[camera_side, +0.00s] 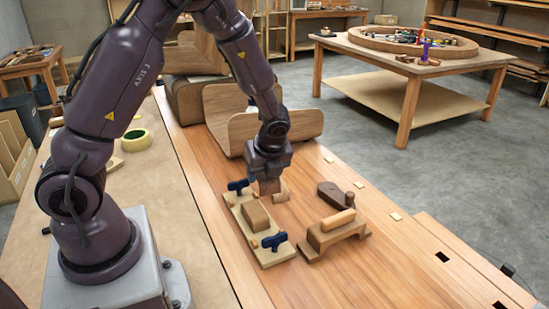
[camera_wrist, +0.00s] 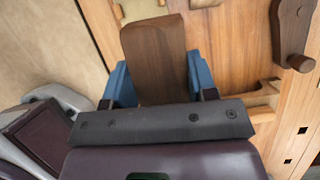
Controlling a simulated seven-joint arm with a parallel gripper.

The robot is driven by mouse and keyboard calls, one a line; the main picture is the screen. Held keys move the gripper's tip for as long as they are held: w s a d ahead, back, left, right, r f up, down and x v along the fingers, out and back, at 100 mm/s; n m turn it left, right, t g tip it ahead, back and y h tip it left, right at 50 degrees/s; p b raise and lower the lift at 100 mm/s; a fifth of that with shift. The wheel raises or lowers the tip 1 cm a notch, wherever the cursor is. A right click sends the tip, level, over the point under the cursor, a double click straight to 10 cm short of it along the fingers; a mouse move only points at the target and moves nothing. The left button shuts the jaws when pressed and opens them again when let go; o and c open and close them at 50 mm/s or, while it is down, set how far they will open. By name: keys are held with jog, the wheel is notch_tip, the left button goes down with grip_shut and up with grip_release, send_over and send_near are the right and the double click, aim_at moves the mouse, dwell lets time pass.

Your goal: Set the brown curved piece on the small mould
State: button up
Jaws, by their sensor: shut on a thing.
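My gripper (camera_side: 268,179) is shut on the brown curved piece (camera_wrist: 155,60). In the wrist view the dark brown piece stands between two blue fingers (camera_wrist: 158,84), its far end pointing up the picture. In the side view only a short brown part of the piece (camera_side: 269,188) shows below the gripper. The small mould, a tan block (camera_side: 257,216) on a pale board (camera_side: 270,259), lies just in front of the gripper, with a dark blue clamp at each end. In the wrist view the piece hides most of this board (camera_wrist: 140,10).
A dark brown tool with a knob (camera_side: 333,194) and an arched wooden tool with a round bar (camera_side: 335,232) lie right of the board. A large curved wooden form (camera_side: 262,127) stands behind. The bench front is clear.

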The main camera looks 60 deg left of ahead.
aim_at(254, 208)
jog(key=s, duration=0.1)
jog(key=s+f, duration=0.1)
jog(key=s, duration=0.1)
jog(key=shift+d+n, duration=0.15)
jog(key=shift+n, duration=0.25)
jog(key=shift+f, duration=2.65)
jog(key=shift+f, duration=1.7)
dwell(0.5)
jog(key=o, duration=1.3)
jog(key=shift+r, duration=4)
